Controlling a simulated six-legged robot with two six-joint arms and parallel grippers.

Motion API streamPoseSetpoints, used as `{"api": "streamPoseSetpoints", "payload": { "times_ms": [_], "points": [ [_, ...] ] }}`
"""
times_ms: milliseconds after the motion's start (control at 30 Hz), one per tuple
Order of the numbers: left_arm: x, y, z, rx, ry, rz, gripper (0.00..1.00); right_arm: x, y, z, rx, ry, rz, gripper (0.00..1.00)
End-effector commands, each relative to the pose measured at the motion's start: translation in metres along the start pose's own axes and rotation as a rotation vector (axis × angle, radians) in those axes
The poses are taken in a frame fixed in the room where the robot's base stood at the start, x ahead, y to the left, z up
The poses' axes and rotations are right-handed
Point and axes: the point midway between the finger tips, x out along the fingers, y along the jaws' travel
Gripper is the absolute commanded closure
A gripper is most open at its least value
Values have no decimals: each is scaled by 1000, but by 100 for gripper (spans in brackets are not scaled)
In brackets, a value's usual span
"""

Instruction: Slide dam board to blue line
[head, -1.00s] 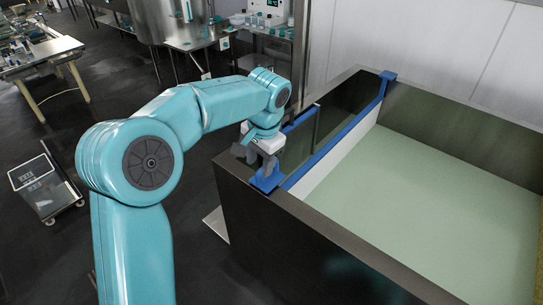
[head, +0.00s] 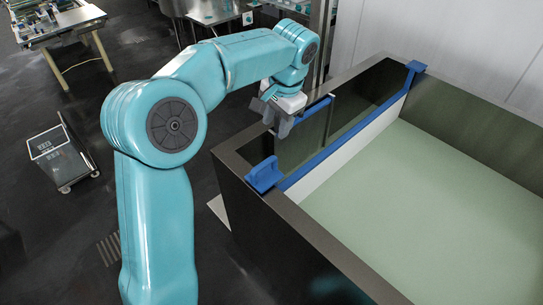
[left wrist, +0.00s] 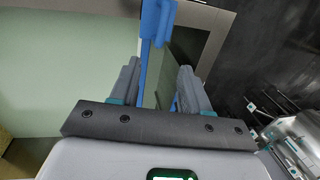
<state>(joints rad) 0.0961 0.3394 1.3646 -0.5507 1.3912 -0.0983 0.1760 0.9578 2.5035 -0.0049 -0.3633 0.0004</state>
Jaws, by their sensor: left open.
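The dam board (head: 345,145) stands across the dark vat, with a blue top edge and a blue bracket at each end. A short, separate blue strip (head: 316,108) lies by the rim behind my left gripper. My left gripper (head: 281,125) is open and empty above the left rim, beyond the near bracket and apart from it. In the left wrist view, a blue bracket (left wrist: 157,22) shows ahead of the spread fingers. My right gripper is not in view.
The vat's rim (head: 315,240) runs around a pale green surface (head: 450,190) right of the board. A dark wheeled cart (head: 62,155) stands on the floor at left. A table (head: 60,25) is at the far left. The floor left of the vat is mostly clear.

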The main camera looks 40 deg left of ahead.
Motion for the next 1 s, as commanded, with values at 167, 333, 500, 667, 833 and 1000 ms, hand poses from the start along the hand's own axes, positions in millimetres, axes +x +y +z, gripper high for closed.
{"api": "streamPoseSetpoints", "payload": {
  "times_ms": [167, 333, 500, 667, 833, 1000],
  "points": [
    [27, -1, 6, -2, -4, 0, 54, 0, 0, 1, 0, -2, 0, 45],
    [68, 0, 8, -1, -6, 2, 54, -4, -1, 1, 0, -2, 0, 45],
    [107, -1, 9, -1, -5, 3, 54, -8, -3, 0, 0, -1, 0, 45],
    [137, -1, 7, -2, -3, 2, 54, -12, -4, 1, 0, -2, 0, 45],
    [155, -1, 5, -2, -1, 1, 54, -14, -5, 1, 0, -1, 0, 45],
    [160, -1, 4, -2, 1, 1, 54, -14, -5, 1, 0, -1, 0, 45]
  ]
}}
